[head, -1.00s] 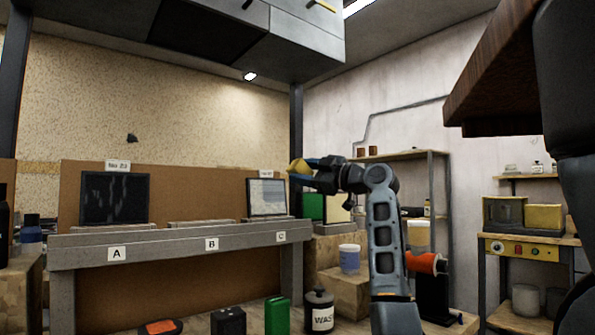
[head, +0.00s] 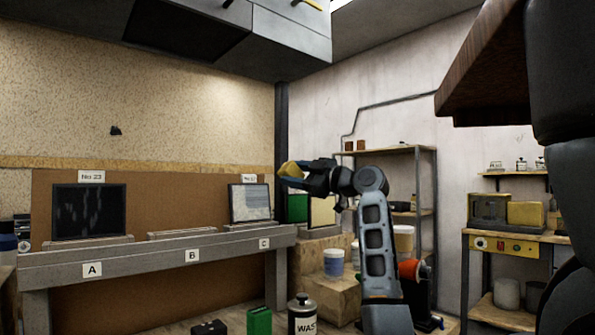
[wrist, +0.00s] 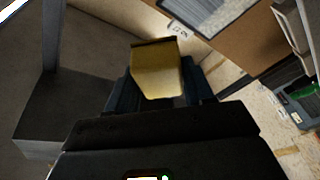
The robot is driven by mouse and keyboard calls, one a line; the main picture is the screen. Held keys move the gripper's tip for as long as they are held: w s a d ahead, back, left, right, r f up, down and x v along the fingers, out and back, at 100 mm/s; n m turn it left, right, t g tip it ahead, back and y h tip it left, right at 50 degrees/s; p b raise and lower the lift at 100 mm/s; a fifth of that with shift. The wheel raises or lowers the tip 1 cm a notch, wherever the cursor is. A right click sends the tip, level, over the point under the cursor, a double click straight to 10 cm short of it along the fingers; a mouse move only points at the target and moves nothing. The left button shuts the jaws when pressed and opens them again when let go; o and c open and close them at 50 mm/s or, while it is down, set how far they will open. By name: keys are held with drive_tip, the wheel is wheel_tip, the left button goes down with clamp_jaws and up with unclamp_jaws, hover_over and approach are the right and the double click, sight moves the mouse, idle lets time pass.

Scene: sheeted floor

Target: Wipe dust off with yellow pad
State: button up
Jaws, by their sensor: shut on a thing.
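My gripper (head: 300,172) is raised in the middle of the head view and is shut on the yellow pad (head: 290,169). In the wrist view the yellow pad (wrist: 158,72) sits between the two dark blue fingers. A dark panel (head: 89,211) with pale streaks, under a sign reading No 23, stands at place A of the grey bench (head: 150,259). A lighter panel (head: 250,203) stands at place C, left of my gripper, apart from the pad. Place B holds an empty-looking low stand (head: 187,234).
A bucket (head: 333,263) sits on a wooden crate (head: 330,288). A shelf rack (head: 385,151) stands behind my arm. A brown board edge (head: 480,65) hangs at upper right.

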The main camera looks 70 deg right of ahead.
drive_tip(key=p, duration=0.8)
approach(240, 211)
drive_tip(key=w+a+r, duration=0.1)
drive_tip(key=a+r, duration=0.2)
drive_tip(key=a, duration=0.2)
drive_tip(key=shift+w+d+f, duration=0.15)
drive_tip(key=shift+w+d, duration=0.4)
drive_tip(key=shift+w, duration=0.3)
drive_tip(key=shift+w+d+f, duration=0.15)
drive_tip(key=shift+w+d, duration=0.4)
drive_tip(key=shift+w, duration=0.3)
drive_tip(key=shift+w+d+f, duration=0.1)
drive_tip(key=shift+w+d, duration=0.4)
drive_tip(key=shift+w, duration=0.35)
drive_tip(key=shift+w+d+f+b, duration=0.1)
drive_tip(key=shift+w+d+b, duration=0.4)
drive_tip(key=shift+w+b, duration=0.25)
